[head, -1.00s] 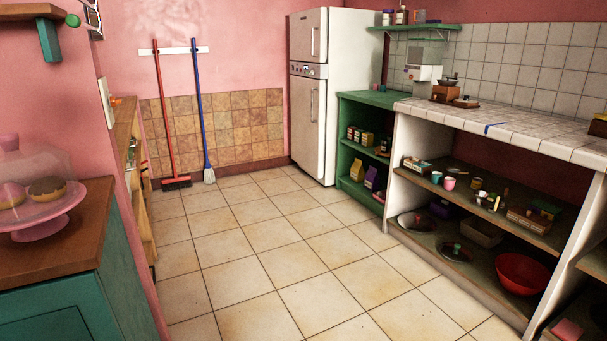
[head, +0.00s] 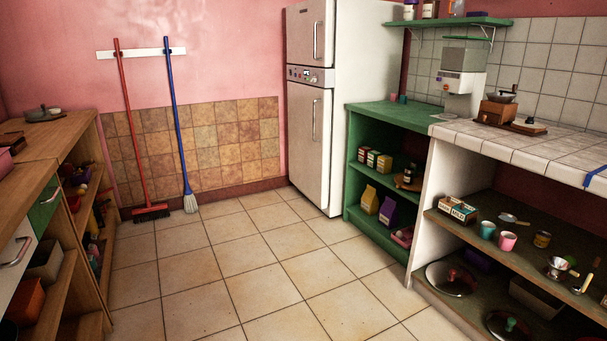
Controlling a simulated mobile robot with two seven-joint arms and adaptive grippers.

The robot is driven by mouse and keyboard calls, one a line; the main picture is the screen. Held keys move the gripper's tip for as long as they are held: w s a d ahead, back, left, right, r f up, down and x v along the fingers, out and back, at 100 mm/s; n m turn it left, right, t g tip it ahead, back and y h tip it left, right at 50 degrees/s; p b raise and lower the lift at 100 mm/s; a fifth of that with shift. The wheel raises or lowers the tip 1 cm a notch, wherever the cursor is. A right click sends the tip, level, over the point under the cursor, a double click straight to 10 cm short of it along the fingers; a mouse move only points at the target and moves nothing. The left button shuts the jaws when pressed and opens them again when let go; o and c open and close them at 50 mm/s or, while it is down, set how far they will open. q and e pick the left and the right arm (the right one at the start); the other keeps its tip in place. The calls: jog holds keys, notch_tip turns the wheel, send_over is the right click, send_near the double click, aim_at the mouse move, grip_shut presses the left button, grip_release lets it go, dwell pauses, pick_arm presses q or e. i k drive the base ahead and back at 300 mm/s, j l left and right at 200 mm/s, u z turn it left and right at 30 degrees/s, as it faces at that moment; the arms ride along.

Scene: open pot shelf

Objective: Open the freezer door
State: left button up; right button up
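A tall white fridge-freezer (head: 347,110) stands against the far pink wall, right of centre in the head view. A control panel (head: 311,75) lies between the two doors. Which door is the freezer is not marked. Neither of my grippers is in view.
The tiled floor (head: 226,263) is clear up to the fridge. Green shelves (head: 378,225) and a white-tiled counter (head: 530,150) line the right. A wooden shelf unit (head: 70,165) lines the left.

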aim_at(310, 24)
jog(key=i, duration=3.4)
jog(key=i+z, duration=0.1)
jog(key=i, duration=0.4)
jog(key=i+j+z, duration=0.1)
jog(key=i, duration=0.4)
jog(key=i+j+z, duration=0.15)
jog(key=i, duration=0.35)
